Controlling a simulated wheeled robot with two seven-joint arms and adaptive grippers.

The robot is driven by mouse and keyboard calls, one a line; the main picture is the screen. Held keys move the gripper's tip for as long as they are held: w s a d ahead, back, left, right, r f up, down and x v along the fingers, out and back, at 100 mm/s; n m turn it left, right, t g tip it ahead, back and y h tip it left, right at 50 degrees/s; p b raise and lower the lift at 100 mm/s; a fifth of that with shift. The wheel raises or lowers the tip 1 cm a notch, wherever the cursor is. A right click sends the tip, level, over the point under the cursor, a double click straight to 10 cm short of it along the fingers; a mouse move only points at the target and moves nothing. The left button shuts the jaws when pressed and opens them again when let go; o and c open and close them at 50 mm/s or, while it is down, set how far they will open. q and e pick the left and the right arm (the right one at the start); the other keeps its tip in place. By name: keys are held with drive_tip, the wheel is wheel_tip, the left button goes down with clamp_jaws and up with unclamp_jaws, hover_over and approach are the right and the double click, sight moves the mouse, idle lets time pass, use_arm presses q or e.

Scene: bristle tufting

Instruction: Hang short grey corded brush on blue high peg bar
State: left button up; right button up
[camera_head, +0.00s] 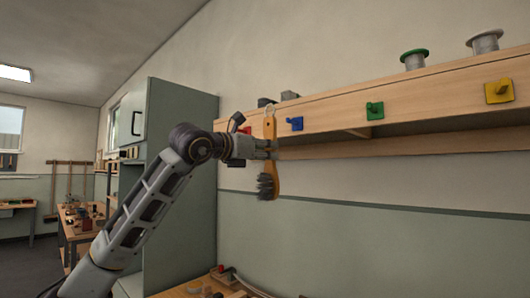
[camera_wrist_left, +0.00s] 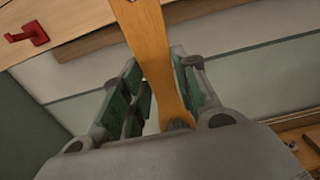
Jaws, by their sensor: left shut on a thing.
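The short grey corded brush has an orange wooden handle (camera_head: 270,130) with a cord loop at its top and grey bristles (camera_head: 265,186) low on its left side. It hangs upright in my left gripper (camera_head: 268,150), which is shut on the handle. In the left wrist view the handle (camera_wrist_left: 153,50) runs up between the fingers (camera_wrist_left: 152,95). The blue peg (camera_head: 295,123) is on the wooden shelf front, just right of the handle's top and apart from it in the picture. The cord's lower part and the handle's full length are cut off in the wrist view. My right gripper is not seen.
The shelf front (camera_head: 420,108) also bears a red peg (camera_head: 244,130), a green peg (camera_head: 375,110) and a yellow peg (camera_head: 499,91). The red peg also shows in the left wrist view (camera_wrist_left: 34,34). Spools stand on the shelf. A grey-green cabinet (camera_head: 180,110) stands left, and a cluttered bench below.

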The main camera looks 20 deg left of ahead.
use_arm(q)
drive_tip(key=shift+w+d, duration=0.15)
drive_tip(key=shift+w, duration=0.15)
